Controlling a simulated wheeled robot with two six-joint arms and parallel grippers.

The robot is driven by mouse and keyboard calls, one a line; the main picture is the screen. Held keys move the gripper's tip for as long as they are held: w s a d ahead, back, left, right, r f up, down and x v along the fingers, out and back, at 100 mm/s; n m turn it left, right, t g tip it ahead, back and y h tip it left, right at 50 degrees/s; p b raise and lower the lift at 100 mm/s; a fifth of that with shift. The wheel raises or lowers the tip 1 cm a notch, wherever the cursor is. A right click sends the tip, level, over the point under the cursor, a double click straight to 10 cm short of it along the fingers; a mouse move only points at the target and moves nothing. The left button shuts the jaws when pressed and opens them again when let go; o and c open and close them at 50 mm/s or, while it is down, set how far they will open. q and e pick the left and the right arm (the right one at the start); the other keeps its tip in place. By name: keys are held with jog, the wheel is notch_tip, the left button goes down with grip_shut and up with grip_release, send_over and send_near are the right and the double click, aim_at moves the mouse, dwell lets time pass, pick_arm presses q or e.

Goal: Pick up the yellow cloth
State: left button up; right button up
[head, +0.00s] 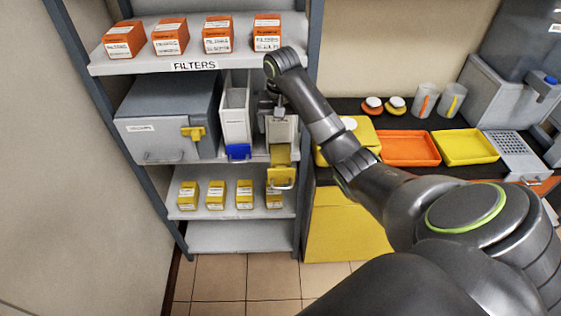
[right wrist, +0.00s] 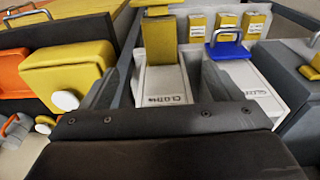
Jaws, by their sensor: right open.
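A white bin (right wrist: 162,85) with "CLOTHS" lettering stands on the middle shelf. A yellow piece (head: 281,155) and a yellow front with a metal handle (head: 282,179) show at its front; the yellow piece also shows in the right wrist view (right wrist: 160,42). I cannot tell whether any of this yellow is cloth; no separate folded cloth can be made out. My right gripper (head: 279,106) is above this bin, partly hidden by its own wrist. In the right wrist view its fingers (right wrist: 160,88) are apart, on either side of the bin, with nothing clearly held. My left gripper is out of view.
A white bin with a blue handle (head: 238,152) stands close beside on the left, then a grey case (head: 165,110). The filter shelf (head: 150,62) is above, small yellow boxes (head: 216,194) below. An orange tray (head: 408,148) and yellow tray (head: 468,146) lie on the right counter.

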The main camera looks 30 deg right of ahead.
jog(key=b, duration=0.7)
send_over(281, 154)
jog(key=s+a, duration=0.1)
jog(key=s, duration=0.1)
jog(key=f, duration=0.7)
jog(key=shift+w+f, duration=0.1)
jog(key=shift+w, duration=0.15)
jog(key=shift+w+f, duration=0.15)
jog(key=shift+f, duration=0.65)
jog(key=shift+w+d+f+p, duration=0.2)
jog(key=shift+w+f+p, duration=0.1)
jog(key=shift+f, duration=0.65)
jog(key=shift+w+d+f+p, duration=0.15)
jog(key=shift+w+f+p, duration=0.1)
jog(key=shift+f, duration=0.7)
jog(key=shift+w+d+f+p, duration=0.2)
jog(key=shift+f+p, duration=0.1)
jog(key=shift+f, duration=0.65)
jog(key=c, duration=1.3)
jog(key=shift+r, duration=0.15)
